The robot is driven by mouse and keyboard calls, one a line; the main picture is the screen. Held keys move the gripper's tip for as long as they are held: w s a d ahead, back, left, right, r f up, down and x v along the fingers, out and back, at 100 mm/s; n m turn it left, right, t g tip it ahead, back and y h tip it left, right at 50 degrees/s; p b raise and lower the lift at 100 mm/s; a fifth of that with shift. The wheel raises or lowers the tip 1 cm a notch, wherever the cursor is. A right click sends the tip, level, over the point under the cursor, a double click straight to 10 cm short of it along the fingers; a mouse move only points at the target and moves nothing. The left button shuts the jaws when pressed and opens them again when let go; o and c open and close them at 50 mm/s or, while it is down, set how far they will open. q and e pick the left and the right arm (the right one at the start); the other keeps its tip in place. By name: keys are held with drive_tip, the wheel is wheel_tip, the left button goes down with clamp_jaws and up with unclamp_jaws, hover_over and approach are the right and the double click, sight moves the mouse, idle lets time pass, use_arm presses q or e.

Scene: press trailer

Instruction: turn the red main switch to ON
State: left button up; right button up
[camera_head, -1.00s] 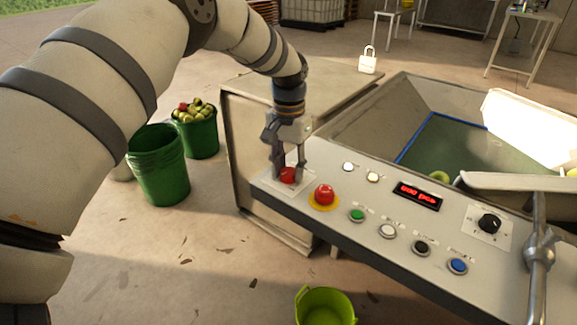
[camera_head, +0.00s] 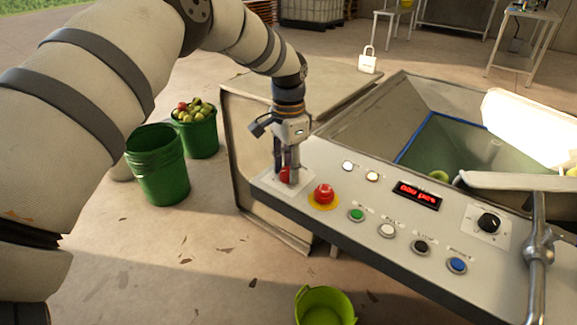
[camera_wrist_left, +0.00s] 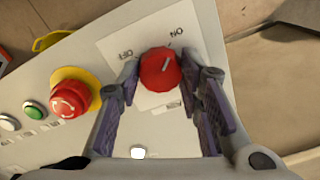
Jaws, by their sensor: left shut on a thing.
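The red main switch (camera_head: 285,175) is a round knob on a white plate at the left end of the control panel. My left gripper (camera_head: 287,178) points down at it with its fingers on either side. In the left wrist view, the red knob (camera_wrist_left: 158,70) sits between the fingertips of my left gripper (camera_wrist_left: 160,75), which is shut on it. The pale pointer line on the knob slants up and right, toward the ON label (camera_wrist_left: 178,33). The OFF label (camera_wrist_left: 127,52) is to its left. My right gripper is not in view.
A red mushroom button (camera_head: 324,194) on a yellow ring sits close to the switch. Several push buttons, a lit red display (camera_head: 416,194) and a black dial (camera_head: 489,223) are farther right. Green buckets (camera_head: 157,165) stand left of the machine.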

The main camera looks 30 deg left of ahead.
sight(288, 171)
use_arm(q)
drive_tip(key=shift+f, duration=0.1)
drive_tip(key=o, duration=1.2)
wheel_tip(288, 171, up, 12)
drive_tip(key=shift+r, duration=0.1)
